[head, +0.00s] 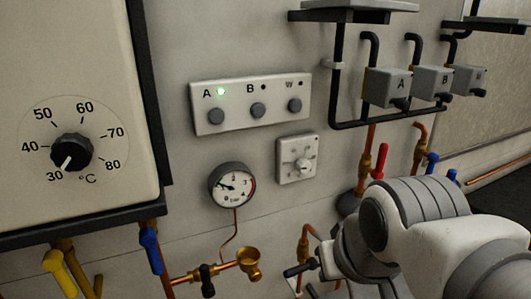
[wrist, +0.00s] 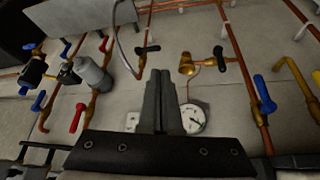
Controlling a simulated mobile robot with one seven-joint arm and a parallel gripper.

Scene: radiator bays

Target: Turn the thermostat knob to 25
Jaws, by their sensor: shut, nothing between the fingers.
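A small square white wall thermostat (head: 297,158) is mounted right of the round gauge in the head view. Its small pale knob (head: 304,167) sits at the centre; its scale marks are too small to read. In the wrist view, a pale plate edge, apparently the thermostat (wrist: 132,121), shows left of my fingers, which hide most of it. My gripper (wrist: 163,72) is shut and empty, with its fingers together. The knob is not visible there. In the head view my white arm is at lower right and my fingertips cannot be made out.
A large black dial (head: 71,153) marked 30 to 80 °C points near 30 on the left cabinet. A pressure gauge (head: 232,186) and a three-button panel (head: 251,103), its A light green, are close by. Copper pipes with coloured valve levers, including a red lever (head: 381,160), surround the area.

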